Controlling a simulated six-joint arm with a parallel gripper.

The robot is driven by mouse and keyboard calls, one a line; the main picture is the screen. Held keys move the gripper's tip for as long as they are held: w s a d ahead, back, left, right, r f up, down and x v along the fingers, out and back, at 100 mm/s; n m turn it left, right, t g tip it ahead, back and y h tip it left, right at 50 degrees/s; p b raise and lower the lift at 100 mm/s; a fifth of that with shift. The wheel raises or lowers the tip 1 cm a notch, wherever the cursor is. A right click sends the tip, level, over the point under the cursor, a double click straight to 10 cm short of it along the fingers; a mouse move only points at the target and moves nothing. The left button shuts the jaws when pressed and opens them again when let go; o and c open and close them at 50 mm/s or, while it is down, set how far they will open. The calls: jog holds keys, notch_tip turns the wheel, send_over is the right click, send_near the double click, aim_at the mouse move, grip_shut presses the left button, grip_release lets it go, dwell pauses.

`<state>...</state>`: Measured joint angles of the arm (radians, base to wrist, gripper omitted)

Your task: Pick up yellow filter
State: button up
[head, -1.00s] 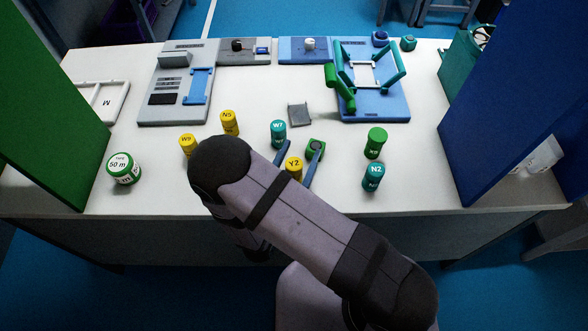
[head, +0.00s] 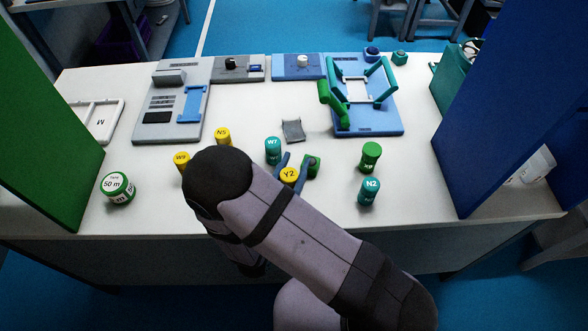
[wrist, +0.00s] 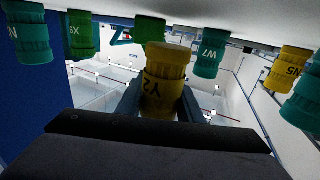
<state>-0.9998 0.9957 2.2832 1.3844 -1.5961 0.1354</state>
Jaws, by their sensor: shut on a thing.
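The yellow filter marked Y2 (head: 289,177) is between the two blue fingers of my gripper (head: 295,172) near the front middle of the table. My gripper is shut on it. In the wrist view, which looks upside down, the Y2 filter (wrist: 163,78) fills the middle between the fingers (wrist: 160,100). I cannot tell whether it still touches the table. Two other yellow filters, N5 (head: 222,136) and W9 (head: 181,161), stand to the left, W9 partly hidden by my arm. N5 also shows in the wrist view (wrist: 288,68).
A green filter (head: 316,166) stands close behind Y2. Teal W7 (head: 273,150) is behind and left; green (head: 370,157) and teal N2 (head: 369,192) filters stand right. A grey bracket (head: 293,130) and a blue fixture (head: 370,125) lie behind. Green and blue panels flank the table.

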notch_tip(320, 180, up, 8)
jog(key=shift+f, duration=0.25)
dwell(0.4)
notch_tip(320, 180, up, 12)
jog(key=w+a+n+y+b, duration=0.2)
jog(key=a+n+y, duration=0.15)
jog(key=a, duration=0.55)
jog(key=w+a+f+n+y+b, duration=0.15)
jog(key=a+y, duration=0.25)
jog(key=a, duration=0.4)
jog(key=w+a+n+y+b, duration=0.1)
jog(key=w+a+n+y, duration=0.25)
jog(key=a, duration=0.55)
jog(key=s+a+n+g+y+b, duration=0.3)
jog(key=a+n+y, duration=0.15)
jog(key=a, duration=0.75)
jog(key=s+a+n+g+y+b, duration=0.2)
jog(key=s+a+n+g+y, duration=0.3)
jog(key=a, duration=0.8)
notch_tip(320, 180, down, 14)
jog(key=w+m+t+y+p, duration=0.1)
jog(key=m, duration=0.1)
jog(key=shift+w+d, duration=0.25)
jog(key=shift+w, duration=0.1)
